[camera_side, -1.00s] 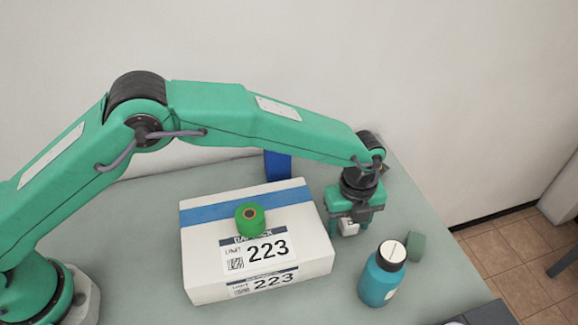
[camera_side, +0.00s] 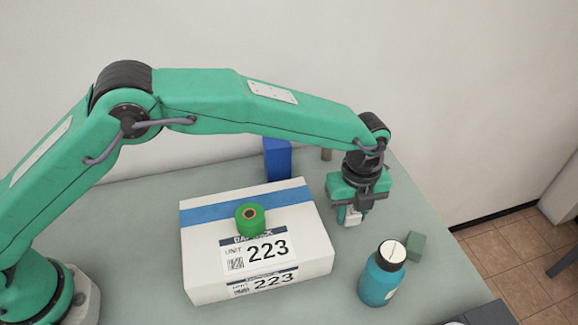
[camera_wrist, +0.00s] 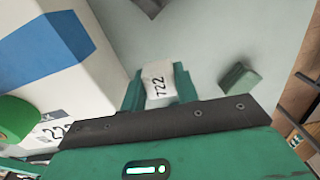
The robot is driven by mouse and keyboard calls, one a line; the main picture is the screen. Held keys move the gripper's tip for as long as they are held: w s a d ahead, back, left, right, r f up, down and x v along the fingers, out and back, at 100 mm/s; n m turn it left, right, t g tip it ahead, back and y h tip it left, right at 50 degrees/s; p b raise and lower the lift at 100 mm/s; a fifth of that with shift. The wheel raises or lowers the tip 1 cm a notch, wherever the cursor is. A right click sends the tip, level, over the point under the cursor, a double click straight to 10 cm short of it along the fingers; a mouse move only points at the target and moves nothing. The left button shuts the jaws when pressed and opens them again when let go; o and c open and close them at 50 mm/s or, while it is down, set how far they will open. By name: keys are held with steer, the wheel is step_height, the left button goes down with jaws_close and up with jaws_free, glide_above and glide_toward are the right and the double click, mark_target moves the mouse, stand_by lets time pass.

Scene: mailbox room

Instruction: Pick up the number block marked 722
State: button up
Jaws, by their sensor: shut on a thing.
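In the side view my gripper (camera_side: 351,212) is to the right of the white box, shut on the block (camera_side: 352,217), which shows as a small pale piece between the fingers. The lower part of the block is partly hidden by the fingers in the side view.
A white box (camera_side: 207,257) marked 223 lies left of my gripper, with a green roll (camera_side: 250,219) on top. A teal bottle (camera_side: 380,279) and a green block (camera_side: 415,246) stand in front and to the right. A blue block (camera_side: 278,159) stands behind the box.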

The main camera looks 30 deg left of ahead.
mark_target(352, 210)
step_height(352, 210, up, 6)
steer(key=shift+r, duration=0.25)
stand_by(0.6)
